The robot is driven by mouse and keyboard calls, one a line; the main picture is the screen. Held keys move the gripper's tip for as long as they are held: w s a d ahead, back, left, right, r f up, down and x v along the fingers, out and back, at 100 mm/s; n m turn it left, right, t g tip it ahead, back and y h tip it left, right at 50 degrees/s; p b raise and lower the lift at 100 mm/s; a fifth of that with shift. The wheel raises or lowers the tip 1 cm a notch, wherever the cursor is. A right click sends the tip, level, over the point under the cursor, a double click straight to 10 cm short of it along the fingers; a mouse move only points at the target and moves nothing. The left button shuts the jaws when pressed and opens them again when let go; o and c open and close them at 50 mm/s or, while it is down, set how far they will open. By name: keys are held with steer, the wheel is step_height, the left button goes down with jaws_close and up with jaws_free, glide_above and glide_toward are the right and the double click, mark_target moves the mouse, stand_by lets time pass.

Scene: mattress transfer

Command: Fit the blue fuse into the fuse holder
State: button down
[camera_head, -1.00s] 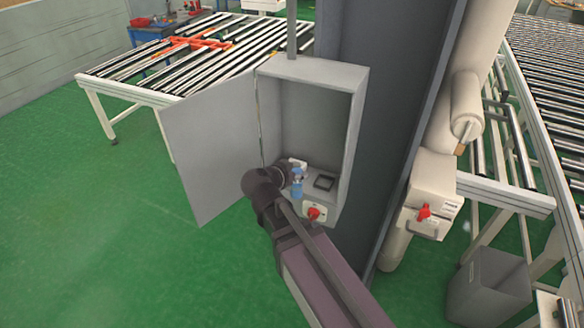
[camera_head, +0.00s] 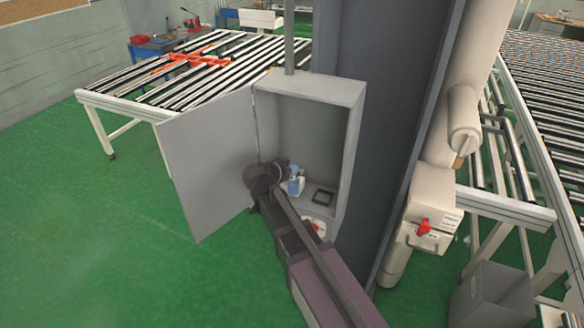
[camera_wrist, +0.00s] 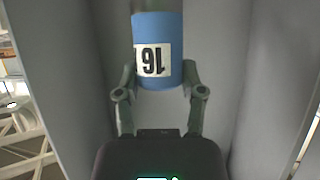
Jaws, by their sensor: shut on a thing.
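The blue fuse (camera_wrist: 160,30) fills the top middle of the wrist view, with a white label reading an upside-down 16. My gripper (camera_wrist: 160,78) is shut on it, one finger on each side. In the head view, the fuse (camera_head: 296,186) shows as a small blue and white shape at my gripper (camera_head: 291,179), inside the open grey cabinet (camera_head: 312,88). A dark square frame (camera_head: 323,197) on the cabinet floor, right of the fuse, may be the fuse holder. The fuse appears apart from it.
The cabinet door (camera_head: 207,165) stands open on the left. A red switch (camera_head: 318,229) on the cabinet's lower front is partly hidden by my arm. A dark column (camera_head: 385,130) stands close on the right. The cabinet's upper space is clear.

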steer(key=w, duration=0.5)
steer(key=shift+w+a+f, duration=0.25)
steer(key=shift+w, duration=0.1)
steer(key=shift+w, duration=0.1)
steer(key=shift+w+a+f+b, duration=0.1)
steer(key=shift+w+f+b, duration=0.2)
steer(key=shift+f+b, duration=0.7)
steer(key=shift+w+f+b, duration=0.25)
steer(key=shift+f+b, duration=0.6)
steer(key=shift+b, duration=0.2)
steer(key=shift+f, duration=0.15)
steer(key=shift+c, duration=1)
jaws_free()
